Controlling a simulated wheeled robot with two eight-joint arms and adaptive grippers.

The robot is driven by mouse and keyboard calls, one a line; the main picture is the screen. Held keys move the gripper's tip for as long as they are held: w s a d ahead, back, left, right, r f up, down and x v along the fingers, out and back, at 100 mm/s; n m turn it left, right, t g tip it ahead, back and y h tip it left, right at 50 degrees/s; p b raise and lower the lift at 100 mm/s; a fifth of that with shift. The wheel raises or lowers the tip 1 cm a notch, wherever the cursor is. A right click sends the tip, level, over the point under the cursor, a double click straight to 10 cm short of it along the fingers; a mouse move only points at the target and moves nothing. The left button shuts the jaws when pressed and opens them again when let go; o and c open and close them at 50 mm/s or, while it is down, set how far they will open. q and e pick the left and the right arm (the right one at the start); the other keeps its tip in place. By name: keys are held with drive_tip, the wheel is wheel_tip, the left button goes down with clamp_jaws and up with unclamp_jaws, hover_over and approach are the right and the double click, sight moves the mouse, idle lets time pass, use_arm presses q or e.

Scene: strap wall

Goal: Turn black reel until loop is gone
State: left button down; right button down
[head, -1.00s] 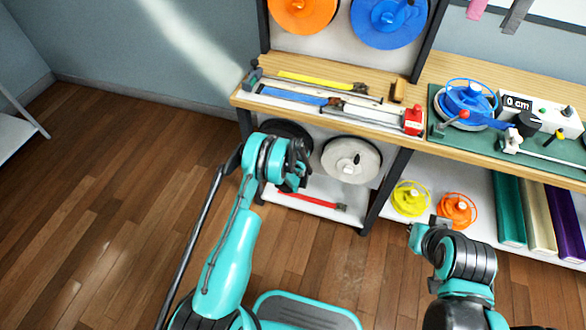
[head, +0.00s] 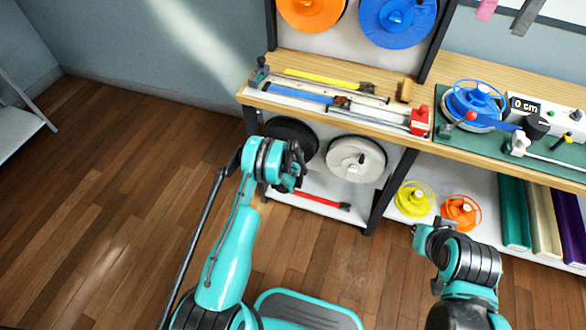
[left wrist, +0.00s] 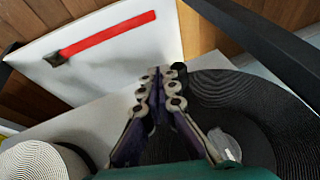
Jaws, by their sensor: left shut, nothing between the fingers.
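The black reel (head: 303,133) hangs low on the wall at the left, partly hidden by my left arm. In the left wrist view it is a broad grooved black disc (left wrist: 265,110) at the right. My left gripper (head: 293,184) is in front of it; in the left wrist view its fingertips (left wrist: 161,75) are together and empty. A small black knob (left wrist: 180,72) shows just beside the fingertips; I cannot tell if they touch. I see no clear strap loop. My right gripper (head: 417,234) is in front of the lower shelf, its fingers unclear.
A white reel (head: 354,160) is right of the black one. A red strap (head: 318,201) lies on the white panel below. Yellow (head: 413,200) and orange (head: 462,212) spools stand on the lower shelf. The wooden bench (head: 390,137) overhangs the reels. The floor at left is clear.

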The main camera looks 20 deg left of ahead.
use_arm(q)
drive_tip(key=shift+a+f, duration=0.15)
drive_tip(key=shift+a, duration=0.65)
drive_tip(key=shift+a+f, duration=0.15)
drive_tip(key=shift+a, duration=0.65)
drive_tip(key=shift+a, duration=0.1)
